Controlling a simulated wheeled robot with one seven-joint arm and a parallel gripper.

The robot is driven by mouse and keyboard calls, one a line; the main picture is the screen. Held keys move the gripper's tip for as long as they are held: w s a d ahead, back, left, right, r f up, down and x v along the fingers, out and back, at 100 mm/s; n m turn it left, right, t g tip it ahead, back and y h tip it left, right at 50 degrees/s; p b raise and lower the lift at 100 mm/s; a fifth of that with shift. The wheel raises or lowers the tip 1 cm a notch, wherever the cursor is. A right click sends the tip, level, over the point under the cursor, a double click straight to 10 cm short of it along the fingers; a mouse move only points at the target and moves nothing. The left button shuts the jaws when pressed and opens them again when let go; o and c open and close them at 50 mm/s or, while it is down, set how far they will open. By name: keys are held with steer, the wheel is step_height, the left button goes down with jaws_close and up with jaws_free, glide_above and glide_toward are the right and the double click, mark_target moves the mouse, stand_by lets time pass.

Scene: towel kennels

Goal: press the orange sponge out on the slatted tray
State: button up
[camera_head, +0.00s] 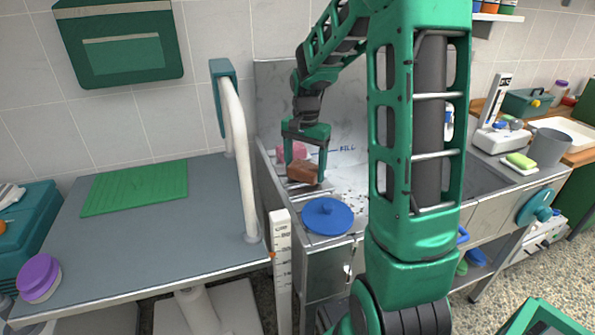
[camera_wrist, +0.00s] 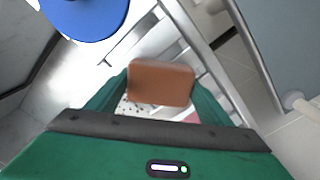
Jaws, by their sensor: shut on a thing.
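The orange sponge (camera_head: 303,172), a brownish-orange block, is between the fingers of my gripper (camera_head: 306,171), which is shut on it. In the wrist view the sponge (camera_wrist: 160,83) shows between the two green fingers of my gripper (camera_wrist: 160,90). The slatted tray (camera_wrist: 181,47), with pale metal slats, shows beyond the sponge in the wrist view. The sponge is over or on the tray at the left end of the sink unit; I cannot tell if they touch. My gripper and the sponge hide part of the tray.
A pink block (camera_head: 293,151) is just behind the sponge. A round blue lid (camera_head: 327,215) is close in front, also in the wrist view (camera_wrist: 85,15). A white curved rail (camera_head: 237,150) stands to the left, beside a grey table (camera_head: 150,240) with a green mat (camera_head: 135,187).

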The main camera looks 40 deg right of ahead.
mark_target(304, 166)
steer(key=shift+f, duration=0.55)
stand_by(1.6)
steer(key=shift+r, duration=3.55)
steer(key=shift+a, duration=0.1)
